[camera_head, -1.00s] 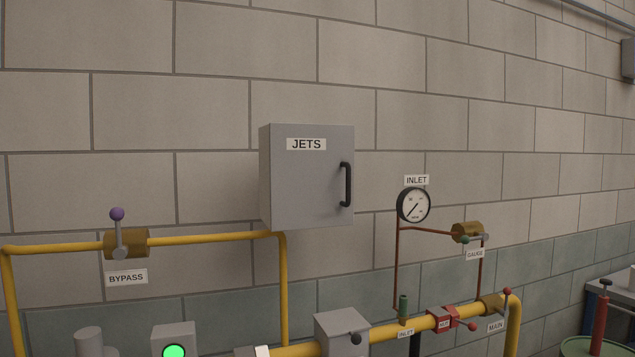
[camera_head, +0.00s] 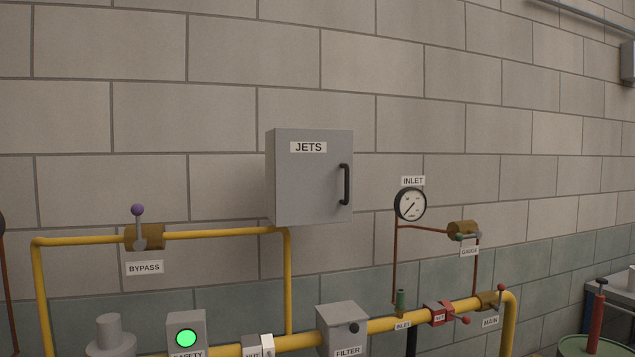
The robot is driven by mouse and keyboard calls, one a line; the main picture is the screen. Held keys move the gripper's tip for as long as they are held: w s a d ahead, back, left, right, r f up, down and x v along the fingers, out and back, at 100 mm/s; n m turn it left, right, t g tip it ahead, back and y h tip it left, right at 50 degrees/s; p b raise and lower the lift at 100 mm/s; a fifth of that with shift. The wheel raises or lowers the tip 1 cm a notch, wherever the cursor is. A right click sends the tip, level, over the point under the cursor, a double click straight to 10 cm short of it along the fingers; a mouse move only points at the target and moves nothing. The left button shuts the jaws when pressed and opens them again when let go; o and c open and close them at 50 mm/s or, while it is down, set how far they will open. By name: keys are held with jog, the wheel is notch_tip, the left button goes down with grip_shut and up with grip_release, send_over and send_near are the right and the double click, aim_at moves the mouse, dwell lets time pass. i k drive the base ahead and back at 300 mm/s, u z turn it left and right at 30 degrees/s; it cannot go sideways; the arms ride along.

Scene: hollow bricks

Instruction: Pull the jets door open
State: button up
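The jets door (camera_head: 308,185) is the front of a grey wall box labelled JETS, near the middle of the head view. It looks closed, flush with the box. A black vertical bar handle (camera_head: 344,185) stands out on its right side. My gripper is not in view, and nothing touches the door or the handle.
A yellow pipe (camera_head: 210,235) runs below and left of the box, with the BYPASS valve (camera_head: 143,236) on it. An INLET gauge (camera_head: 410,204) and thin red pipes are to the right. A FILTER box (camera_head: 343,328) and SAFETY box (camera_head: 186,335) stand below. The wall above is clear.

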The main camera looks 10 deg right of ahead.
aim_at(314, 167)
jog(key=u, duration=0.4)
jog(key=i, duration=1)
jog(key=u, duration=0.05)
